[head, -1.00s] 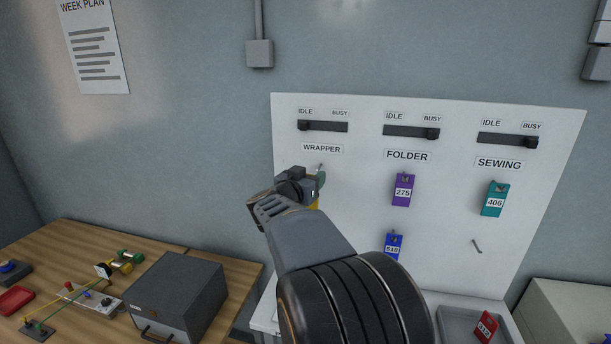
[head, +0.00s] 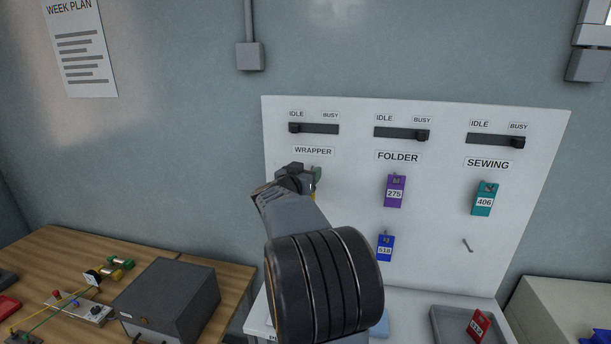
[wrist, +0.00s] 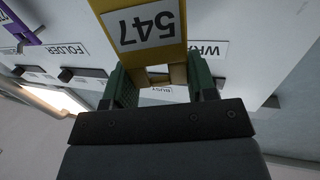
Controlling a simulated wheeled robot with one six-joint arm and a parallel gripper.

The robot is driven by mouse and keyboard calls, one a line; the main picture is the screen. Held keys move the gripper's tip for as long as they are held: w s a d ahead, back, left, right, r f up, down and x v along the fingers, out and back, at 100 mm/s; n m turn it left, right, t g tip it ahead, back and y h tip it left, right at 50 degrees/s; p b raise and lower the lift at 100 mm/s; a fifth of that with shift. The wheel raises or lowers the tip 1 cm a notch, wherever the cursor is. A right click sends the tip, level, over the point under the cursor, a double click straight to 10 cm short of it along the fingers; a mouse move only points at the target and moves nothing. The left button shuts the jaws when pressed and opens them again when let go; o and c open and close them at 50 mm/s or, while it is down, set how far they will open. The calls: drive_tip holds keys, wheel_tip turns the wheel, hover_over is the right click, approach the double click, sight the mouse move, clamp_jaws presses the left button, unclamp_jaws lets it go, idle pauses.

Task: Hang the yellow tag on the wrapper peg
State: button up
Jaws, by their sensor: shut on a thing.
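My gripper (head: 304,177) is shut on the yellow tag, just below the WRAPPER label (head: 313,151) on the white board. In the wrist view the yellow tag (wrist: 168,52), numbered 547, is between the green finger pads of my gripper (wrist: 158,82). The tag's number appears upside down there, and a square hole shows at the tag's end near the fingers. In the head view only a thin yellow strip of the tag shows. The wrapper peg is hidden behind my gripper, so I cannot tell whether the tag touches it.
A purple tag (head: 395,192) and a blue tag (head: 385,247) hang under FOLDER. A teal tag (head: 485,199) hangs under SEWING, above an empty peg (head: 467,245). A red tag (head: 478,325) is in the grey tray (head: 447,325). A grey box (head: 170,298) stands on the wooden table.

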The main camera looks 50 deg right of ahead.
drive_tip(key=shift+w+d, duration=0.5)
drive_tip(key=shift+d, duration=0.3)
drive_tip(key=shift+w+d, duration=0.5)
drive_tip(key=shift+d, duration=0.3)
drive_tip(key=shift+w+d+f, duration=0.3)
drive_tip(key=shift+d+f, duration=0.25)
drive_tip(key=o, duration=1)
drive_tip(key=b+v, duration=0.3)
drive_tip(key=v, duration=1.1)
